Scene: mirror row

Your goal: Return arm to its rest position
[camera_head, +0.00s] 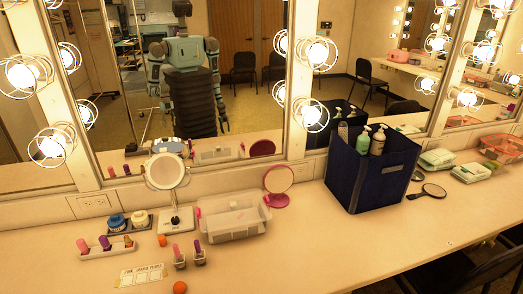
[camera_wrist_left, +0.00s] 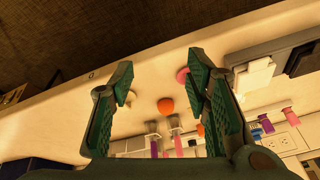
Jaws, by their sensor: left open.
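My left gripper (camera_wrist_left: 160,62) is in the left wrist view, with its two dark green fingers spread apart and nothing between them. An orange ball (camera_wrist_left: 165,105) on the counter shows in the gap beyond the fingers; they look apart from it. Small holders with a pink and a purple lipstick show lower in the same gap. Neither of my arms shows directly in the head view; only a reflection of a robot (camera_head: 186,85) appears in the mirror. My right gripper is not seen directly.
The counter (camera_head: 320,255) holds a lipstick tray (camera_head: 107,251), a round stand mirror (camera_head: 166,172), a clear bin (camera_head: 235,222), a pink mirror (camera_head: 278,181) and a tall navy bin (camera_head: 363,190) with bottles. Dark chairs stand at lower right. The counter's front middle is clear.

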